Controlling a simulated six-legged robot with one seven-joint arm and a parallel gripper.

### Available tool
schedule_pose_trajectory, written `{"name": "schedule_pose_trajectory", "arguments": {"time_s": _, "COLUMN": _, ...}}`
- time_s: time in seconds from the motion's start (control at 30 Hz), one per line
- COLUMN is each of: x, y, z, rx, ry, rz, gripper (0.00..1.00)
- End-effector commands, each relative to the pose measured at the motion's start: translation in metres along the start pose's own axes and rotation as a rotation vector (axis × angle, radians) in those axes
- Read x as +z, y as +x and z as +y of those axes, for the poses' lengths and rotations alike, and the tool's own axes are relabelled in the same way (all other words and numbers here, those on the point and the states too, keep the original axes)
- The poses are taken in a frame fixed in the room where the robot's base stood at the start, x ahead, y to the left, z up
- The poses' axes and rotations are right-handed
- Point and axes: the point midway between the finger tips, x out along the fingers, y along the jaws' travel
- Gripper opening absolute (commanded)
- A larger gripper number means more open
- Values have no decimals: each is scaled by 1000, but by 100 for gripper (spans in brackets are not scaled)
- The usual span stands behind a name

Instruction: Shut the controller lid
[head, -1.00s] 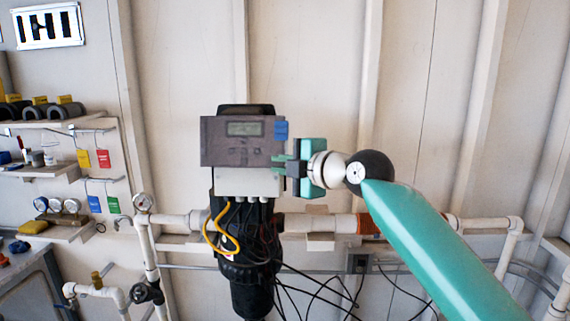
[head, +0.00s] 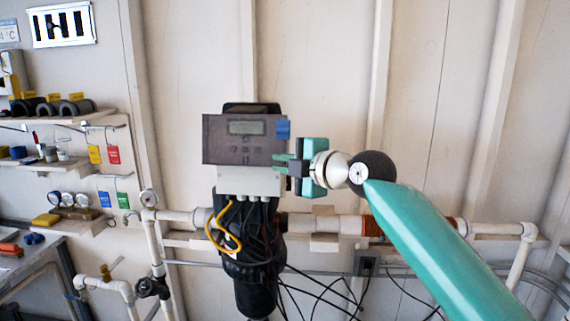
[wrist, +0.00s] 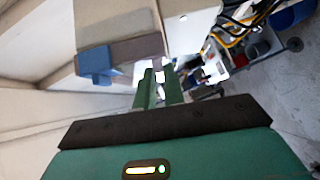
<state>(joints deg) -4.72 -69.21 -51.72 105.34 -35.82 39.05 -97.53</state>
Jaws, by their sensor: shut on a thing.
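The controller is a light grey box (head: 248,182) on a black housing, with a dark grey lid (head: 222,152) across its front. The lid carries a small display and a blue tab (head: 283,129) at its right edge. In the wrist view, the lid (wrist: 138,47) and blue tab (wrist: 95,64) show beside the pale box (wrist: 190,22). My gripper (head: 283,160) is at the lid's lower right corner, shut on the lid's edge. Its green fingers (wrist: 157,86) reach the dark edge in the wrist view; the exact contact is hidden. How far the lid stands open is hard to tell.
White pipes (head: 340,226) run behind and below the controller. Yellow wires (head: 228,232) and black cables (head: 320,288) hang beneath it. Shelves with tools and coloured tags (head: 113,155) are at the left. The wall right of the controller is mostly clear.

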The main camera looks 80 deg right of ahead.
Motion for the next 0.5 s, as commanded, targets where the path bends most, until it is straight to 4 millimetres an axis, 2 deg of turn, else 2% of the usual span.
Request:
{"name": "schedule_pose_trajectory", "arguments": {"time_s": 0.03, "x": 5, "y": -1, "z": 0, "rx": 3, "ry": 3, "rz": -8, "gripper": 15}}
{"name": "schedule_pose_trajectory", "arguments": {"time_s": 0.13, "x": 5, "y": -1, "z": 0, "rx": 3, "ry": 2, "rz": -7, "gripper": 33}}
{"name": "schedule_pose_trajectory", "arguments": {"time_s": 0.5, "x": 4, "y": -1, "z": 0, "rx": 1, "ry": 1, "rz": -2, "gripper": 33}}
